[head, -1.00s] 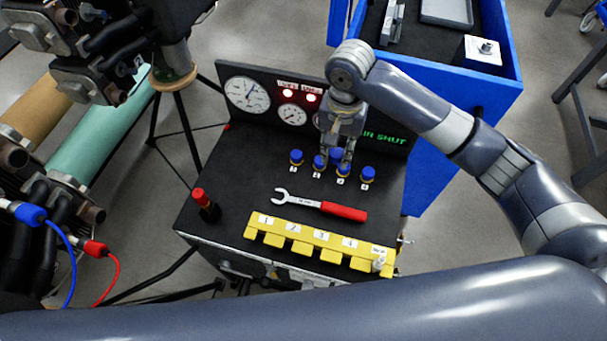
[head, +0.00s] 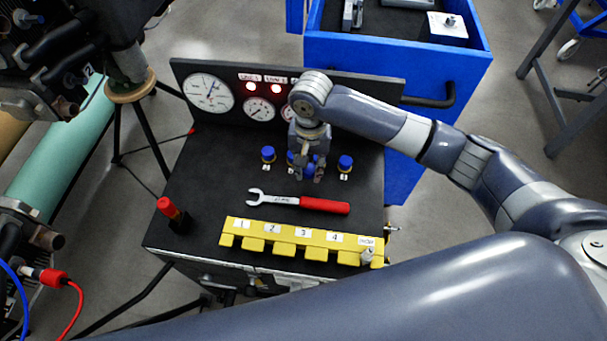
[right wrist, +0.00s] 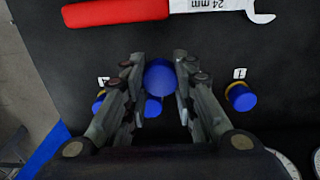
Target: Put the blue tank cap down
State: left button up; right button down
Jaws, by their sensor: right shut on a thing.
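My right gripper (head: 310,177) points down at the black bench top (head: 215,165), among a row of blue caps. In the right wrist view it is shut on a blue tank cap (right wrist: 159,77), held between the fingertips. In the head view the fingers partly hide this cap. I cannot tell whether it touches the bench. Other blue caps stand by white number labels: one at the left end (head: 268,154), one at the right end (head: 345,163). My left gripper is not in view.
A red-handled wrench (head: 320,205) lies just in front of the caps. A yellow numbered rack (head: 290,236) is at the bench's front edge. A red-topped item (head: 168,208) stands at left. A gauge panel (head: 235,112) rises behind, with a blue cart (head: 420,75) beyond.

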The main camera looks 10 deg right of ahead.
aim_at(308, 184)
jog(key=shift+f, duration=2.2)
jog(key=c, duration=1.3)
grip_release()
jog(key=shift+f, duration=0.1)
